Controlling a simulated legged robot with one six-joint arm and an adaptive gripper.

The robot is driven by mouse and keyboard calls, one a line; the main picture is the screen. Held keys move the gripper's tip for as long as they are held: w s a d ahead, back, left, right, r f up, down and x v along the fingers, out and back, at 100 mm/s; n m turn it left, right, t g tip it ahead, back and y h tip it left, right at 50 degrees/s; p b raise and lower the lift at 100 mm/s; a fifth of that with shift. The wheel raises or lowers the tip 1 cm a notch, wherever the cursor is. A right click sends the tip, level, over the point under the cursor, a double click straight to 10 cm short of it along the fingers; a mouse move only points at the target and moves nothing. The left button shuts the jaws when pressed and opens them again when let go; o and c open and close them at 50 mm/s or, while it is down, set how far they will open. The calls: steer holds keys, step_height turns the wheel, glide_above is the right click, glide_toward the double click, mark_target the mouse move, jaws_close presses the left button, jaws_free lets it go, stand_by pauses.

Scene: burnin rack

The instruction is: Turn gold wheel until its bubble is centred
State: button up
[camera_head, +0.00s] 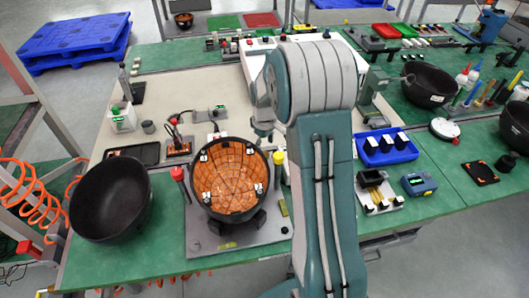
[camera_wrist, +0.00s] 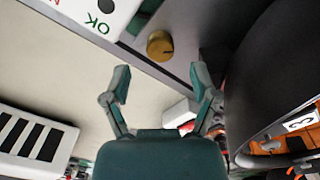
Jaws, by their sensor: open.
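The gold wheel (camera_wrist: 159,45) is a small round knob on the side of a grey surface, near the top middle of the wrist view. My gripper (camera_wrist: 161,76) is open and empty, its two fingertips apart, with the wheel ahead of the gap between them and not touched. In the head view my gripper (camera_head: 263,130) is mostly hidden by my arm. No bubble can be made out in either view.
A white box marked OK (camera_wrist: 92,12) is at the upper left of the wrist view. A slotted white box (camera_wrist: 38,140) is at the left. A large dark round body (camera_wrist: 275,75) fills the right.

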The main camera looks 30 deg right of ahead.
mark_target(265, 153)
steer(key=shift+f, duration=1.9)
jaws_close()
steer(key=shift+m, duration=0.7)
